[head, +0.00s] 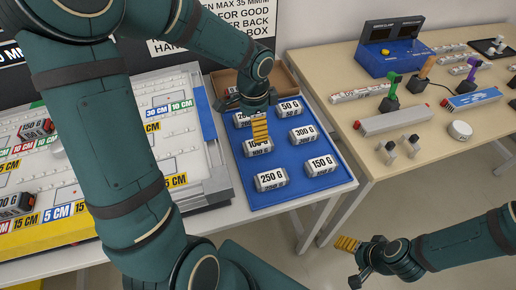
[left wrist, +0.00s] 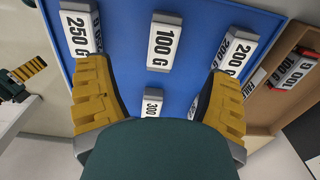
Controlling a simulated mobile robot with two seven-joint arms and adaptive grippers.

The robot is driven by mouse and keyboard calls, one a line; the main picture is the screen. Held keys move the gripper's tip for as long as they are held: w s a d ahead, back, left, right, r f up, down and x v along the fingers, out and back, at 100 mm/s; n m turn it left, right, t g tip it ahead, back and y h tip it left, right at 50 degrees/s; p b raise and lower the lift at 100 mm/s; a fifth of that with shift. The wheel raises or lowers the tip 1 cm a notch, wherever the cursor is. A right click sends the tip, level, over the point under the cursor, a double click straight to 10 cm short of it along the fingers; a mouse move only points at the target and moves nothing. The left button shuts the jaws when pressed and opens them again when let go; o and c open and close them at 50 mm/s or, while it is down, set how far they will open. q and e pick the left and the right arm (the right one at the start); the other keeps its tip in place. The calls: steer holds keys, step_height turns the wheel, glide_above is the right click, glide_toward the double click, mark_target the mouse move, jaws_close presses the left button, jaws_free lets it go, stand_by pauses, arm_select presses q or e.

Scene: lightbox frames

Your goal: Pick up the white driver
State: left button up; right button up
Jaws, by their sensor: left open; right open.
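No driver is clearly white. On the right table a green-handled driver (head: 391,90), an orange-handled one (head: 427,67) and a purple-handled one (head: 472,66) stand upright in dark holders. A small white object (head: 498,42) lies on a dark pad at the far right; I cannot tell what it is. My left gripper (head: 260,130) is open and empty above the blue tray (head: 236,165), pointing down at the labelled weights; it also shows in the left wrist view (left wrist: 157,70). My right gripper (head: 348,250) is open and empty, low over the floor.
Several labelled weights stand on the blue tray, including a 250 G one (head: 270,180). A blue box (head: 390,57), a grey bar (head: 396,121) and a white puck (head: 460,130) sit on the wooden table (head: 370,162). A floor gap separates the tables.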

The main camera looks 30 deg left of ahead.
mark_target(258, 146)
arm_select(q)
step_height(258, 146, down, 5)
steer(key=shift+w+f+b, duration=0.15)
steer(key=shift+f+b, duration=0.05)
steer(key=shift+b, duration=0.35)
steer(key=f+b, duration=0.1)
steer(key=f, duration=0.1)
steer(key=w+f+b, duration=0.1)
steer(key=f, duration=0.2)
steer(key=shift+d+f, duration=0.1)
steer(key=shift+d, duration=0.05)
steer(key=c, duration=1.3)
